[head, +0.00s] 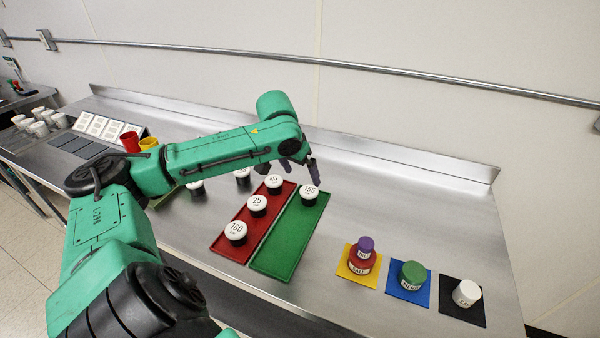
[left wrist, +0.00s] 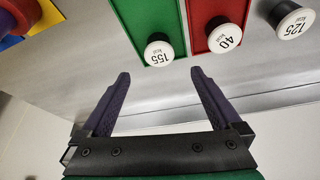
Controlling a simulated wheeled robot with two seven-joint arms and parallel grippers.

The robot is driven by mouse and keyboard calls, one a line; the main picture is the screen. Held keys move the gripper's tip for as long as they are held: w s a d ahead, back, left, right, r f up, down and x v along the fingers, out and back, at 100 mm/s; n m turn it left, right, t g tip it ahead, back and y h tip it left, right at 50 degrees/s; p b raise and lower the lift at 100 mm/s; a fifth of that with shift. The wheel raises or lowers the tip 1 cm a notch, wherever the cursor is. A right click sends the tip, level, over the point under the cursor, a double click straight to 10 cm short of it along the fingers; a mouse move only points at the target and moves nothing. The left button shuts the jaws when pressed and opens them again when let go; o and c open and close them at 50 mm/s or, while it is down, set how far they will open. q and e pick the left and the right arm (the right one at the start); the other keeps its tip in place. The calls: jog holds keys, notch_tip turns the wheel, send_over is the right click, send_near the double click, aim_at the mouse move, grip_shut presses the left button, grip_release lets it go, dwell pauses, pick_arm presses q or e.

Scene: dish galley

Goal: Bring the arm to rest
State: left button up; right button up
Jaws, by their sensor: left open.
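My left arm reaches in from the left of the head view over the steel counter. My left gripper (head: 300,172) is open and empty, just behind and above the jar marked 155 (head: 309,194) at the far end of the green tray (head: 285,240). In the left wrist view the two purple fingers of my left gripper (left wrist: 160,85) stand apart with nothing between them. The jar marked 155 (left wrist: 159,52) shows beyond the fingertips, apart from them. My right gripper does not show in either view.
A red tray (head: 228,245) holds jars marked 40 (head: 274,183), 25 (head: 257,204) and 160 (head: 235,232). Yellow (head: 345,270), blue (head: 393,287) and black (head: 448,308) mats with small jars lie at right. Red (head: 130,142) and yellow (head: 149,144) cups stand behind my arm.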

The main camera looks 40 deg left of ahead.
pick_arm(q)
jog(key=shift+s+d+r, duration=0.1)
jog(key=shift+s+r, duration=0.1)
jog(key=shift+r, duration=0.4)
jog(key=shift+r, duration=0.1)
